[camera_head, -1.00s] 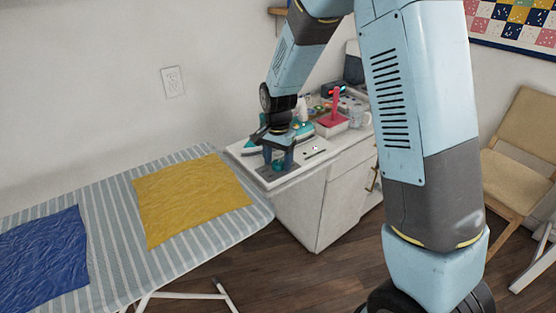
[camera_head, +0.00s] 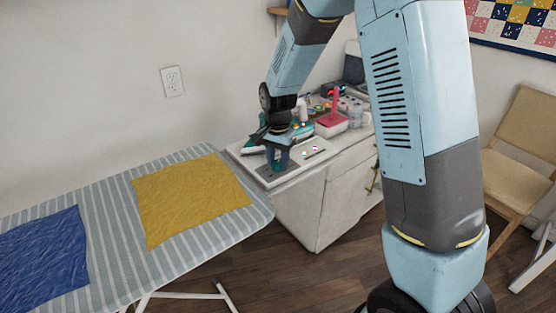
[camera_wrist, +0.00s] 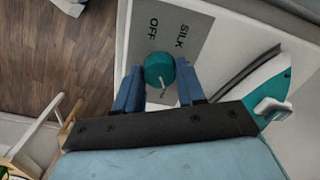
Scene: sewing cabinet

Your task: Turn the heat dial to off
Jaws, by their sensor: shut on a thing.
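The heat dial (camera_wrist: 159,66) is a round teal knob on a grey plate (camera_wrist: 205,30) lettered OFF and SILK in the wrist view. Both words stand above the knob in that view, OFF nearly straight above it and SILK to the right. A small pale mark shows at the knob's lower edge. My gripper (camera_wrist: 159,78) is shut on the dial, with one blue finger on each side. In the head view my gripper (camera_head: 278,160) points down at the front left of the white cabinet top, and its fingers mostly hide the dial.
A teal and white iron (camera_head: 254,147) lies just behind my gripper. A striped ironing board (camera_head: 100,190) with yellow and blue cloths adjoins at left.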

